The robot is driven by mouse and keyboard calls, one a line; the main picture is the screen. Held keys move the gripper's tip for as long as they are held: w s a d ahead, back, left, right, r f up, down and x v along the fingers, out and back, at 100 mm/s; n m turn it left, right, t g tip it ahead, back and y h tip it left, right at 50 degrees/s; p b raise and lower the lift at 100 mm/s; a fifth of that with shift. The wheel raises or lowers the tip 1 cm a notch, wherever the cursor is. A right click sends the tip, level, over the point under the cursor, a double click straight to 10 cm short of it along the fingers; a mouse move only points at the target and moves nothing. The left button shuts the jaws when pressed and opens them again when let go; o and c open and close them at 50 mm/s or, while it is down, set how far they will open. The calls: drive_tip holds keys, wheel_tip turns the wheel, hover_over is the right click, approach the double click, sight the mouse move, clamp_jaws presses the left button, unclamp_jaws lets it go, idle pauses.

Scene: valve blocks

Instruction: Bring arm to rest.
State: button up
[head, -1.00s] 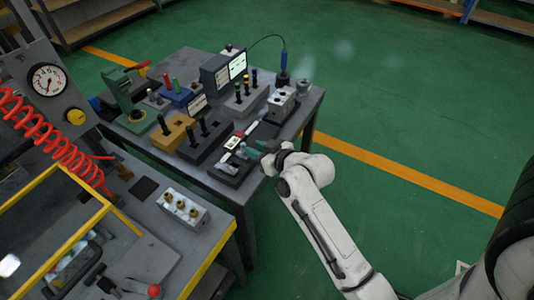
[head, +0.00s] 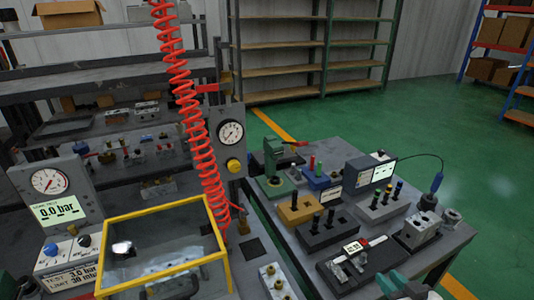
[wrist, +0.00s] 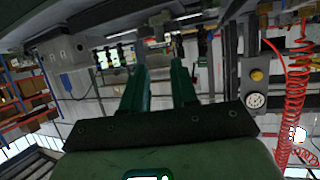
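My gripper (wrist: 160,70) shows in the wrist view as two green fingers standing apart with nothing between them. In the head view my gripper (head: 400,284) is at the bottom right edge, mostly cut off by the frame, in front of the grey work table (head: 446,243). A black fixture block with a caliper (head: 362,245) lies on that table, just beyond the gripper in the picture. I cannot tell the exact gap between them.
The table also holds a valve block (head: 418,230), black, yellow (head: 298,210) and grey peg blocks, and a display box (head: 370,176). A yellow-framed test box (head: 165,212), a gauge unit (head: 48,184) and a red coiled hose (head: 190,110) stand left. Green floor is open on the right.

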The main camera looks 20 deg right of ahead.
drive_tip(key=s+a+f+n+g+y, duration=0.25)
drive_tip(key=s+a+f+g, duration=0.4)
drive_tip(key=a, duration=0.35)
drive_tip(key=s+a+f+g, duration=0.3)
drive_tip(key=s+a+g, duration=0.1)
drive_tip(key=s, duration=0.6)
drive_tip(key=shift+s+a+f+g, duration=0.15)
drive_tip(key=shift+s+a+g, duration=0.2)
drive_tip(key=shift+g, duration=0.4)
